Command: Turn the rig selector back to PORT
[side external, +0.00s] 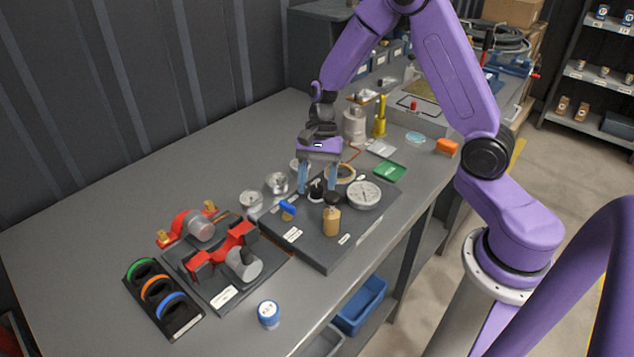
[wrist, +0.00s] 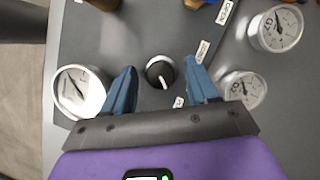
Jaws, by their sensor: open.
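The selector, a black round knob with a white pointer line, sits on the dark panel in the wrist view (wrist: 160,72). Its line points toward the lower right of that picture. Small white labels lie beside it, too small to read, so I cannot tell which is PORT. In the side view the knob (side external: 316,190) is partly hidden by my gripper (side external: 317,183). My gripper is open, pointing down, with one blue finger on either side of the knob. In the wrist view gaps show between the knob and both fingers (wrist: 160,67); neither appears to touch it.
A large white gauge (side external: 363,195) stands right of the knob, and smaller gauges (side external: 277,183) stand left. Red couplings (side external: 222,250) lie further left. The table's left rear is clear.

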